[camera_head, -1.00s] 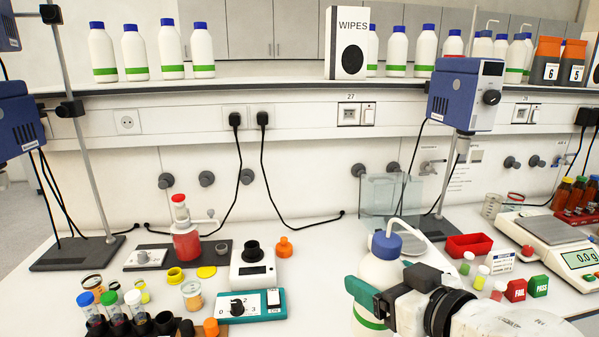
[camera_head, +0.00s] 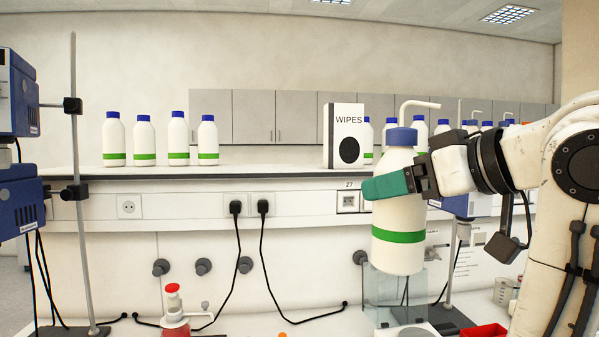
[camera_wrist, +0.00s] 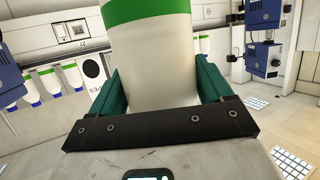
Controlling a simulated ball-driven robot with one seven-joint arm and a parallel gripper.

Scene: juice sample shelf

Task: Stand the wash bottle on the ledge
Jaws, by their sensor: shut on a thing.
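The wash bottle (camera_head: 399,217) is white with a green band, a blue cap and a bent pale spout. It is upright in the air in front of the wall, its cap about level with the bottles behind. My gripper (camera_head: 385,186) is shut on its body from the right. In the wrist view the bottle (camera_wrist: 150,58) sits between the green fingers of my gripper (camera_wrist: 152,95); its top is out of that view. The ledge (camera_head: 262,166) runs across the back above the sockets. Its part behind the bottle and my arm is hidden.
Several white bottles (camera_head: 179,140) with blue caps stand on the ledge at left, more at right. A WIPES box (camera_head: 343,136) stands between. The ledge is bare between the left bottles and the box. A stand pole (camera_head: 78,200) rises at left; a clear box (camera_head: 392,290) is below the bottle.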

